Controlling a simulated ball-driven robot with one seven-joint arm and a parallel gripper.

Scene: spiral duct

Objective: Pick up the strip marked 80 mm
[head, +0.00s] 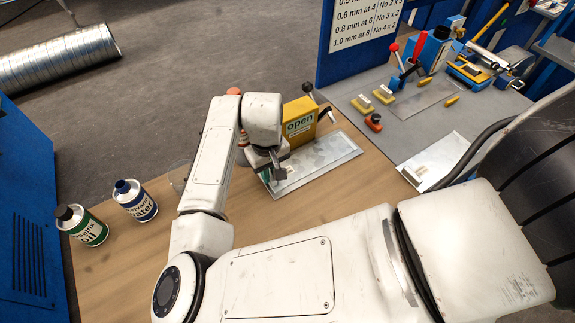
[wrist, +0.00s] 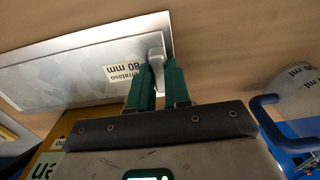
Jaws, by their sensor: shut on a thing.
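In the head view the strip (head: 325,160) lies at the right part of the wooden bench. My gripper (wrist: 157,82) has green fingers, shut on a small pale grip piece (wrist: 156,50) at the strip's end, beside the label. In the head view my gripper (head: 277,172) is over the strip's near left end. I cannot tell whether the strip is lifted off the bench.
A yellow box marked "open" (head: 300,122) stands close behind my gripper. Two bottles, a green-labelled one (head: 82,225) and a blue-labelled one (head: 135,200), stand at the left. A grey bench (head: 400,130) with tools is at the right. A spiral duct (head: 60,58) lies on the floor.

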